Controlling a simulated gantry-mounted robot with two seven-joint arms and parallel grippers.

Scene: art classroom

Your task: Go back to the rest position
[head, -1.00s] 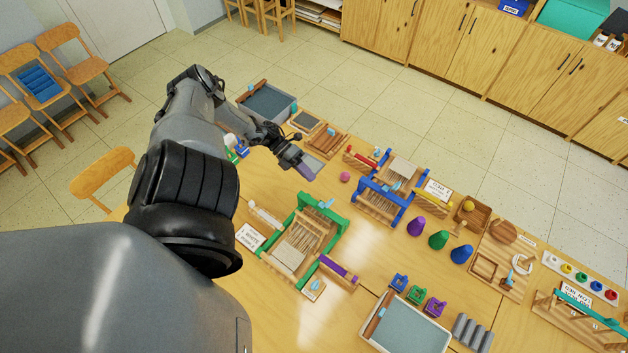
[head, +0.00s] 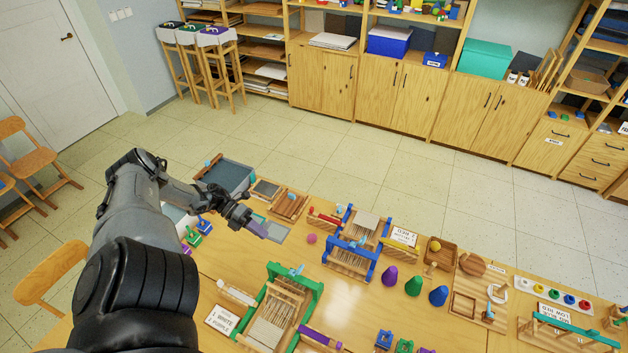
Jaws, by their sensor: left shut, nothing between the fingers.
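My left gripper (head: 256,226) is shut and empty, above the far left part of the wooden table (head: 385,298). It hangs over a flat grey tile (head: 274,232), left of the small pink ball (head: 311,238). My left arm comes in from the left edge and covers part of the table's left end. My right gripper is not in the head view.
A green loom (head: 308,290) stands in front of the gripper and a blue loom (head: 372,262) to its right. Purple, green and blue cones (head: 414,285) stand further right. A grey tray (head: 228,174) lies behind.

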